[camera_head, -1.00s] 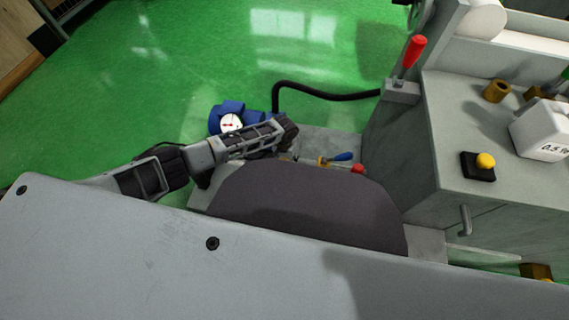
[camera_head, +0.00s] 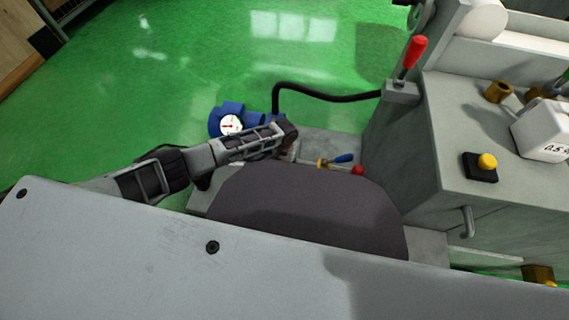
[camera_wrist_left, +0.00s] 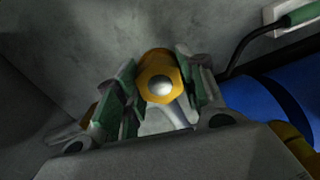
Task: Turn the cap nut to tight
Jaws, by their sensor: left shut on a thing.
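The cap nut (camera_wrist_left: 159,78) is a brass-yellow hexagonal piece with a silvery round centre, seen nearly end-on in the left wrist view. My left gripper (camera_wrist_left: 157,88) has one finger on each side of it and is shut on it. In the head view my left gripper (camera_head: 289,136) is low beside the machine, at the end of the arm from the left. Its fingertips and the nut are hidden there. My right gripper is in neither view.
A blue unit with a white dial (camera_head: 231,125) and a black hose (camera_head: 330,95) lie close behind my left arm. Screwdrivers (camera_head: 335,161) lie on a low grey surface to its right. The grinder bed (camera_head: 450,130) rises at right, with a red-handled lever (camera_head: 411,56).

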